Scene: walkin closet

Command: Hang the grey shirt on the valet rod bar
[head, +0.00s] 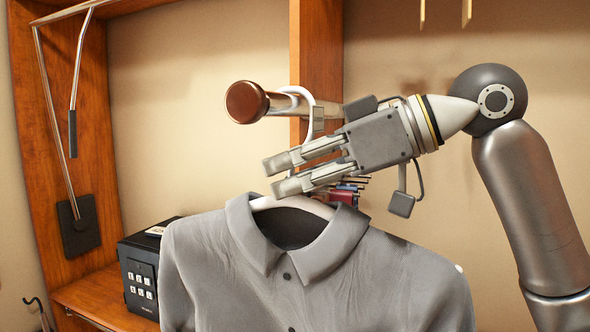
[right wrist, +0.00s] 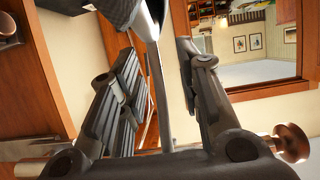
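The grey shirt (head: 310,280) hangs upright on a white hanger (head: 292,206); its dark collar opening faces me. The hanger's white hook (head: 312,101) curves over the valet rod bar (head: 290,104), just right of the bar's brown end knob (head: 246,102). Whether the hook rests on the bar is unclear. My right gripper (head: 284,175) is just above the collar and below the bar. In the right wrist view its fingers (right wrist: 155,85) stand apart, with the pale hook stem (right wrist: 156,95) between them. My left gripper is not in view.
A black box with a keypad (head: 140,275) stands on the wooden shelf (head: 100,300) at left. A metal pull-down rod (head: 55,110) hangs by the left panel. A wooden upright (head: 318,40) stands behind the bar. Small red and dark items (head: 345,190) show behind my gripper.

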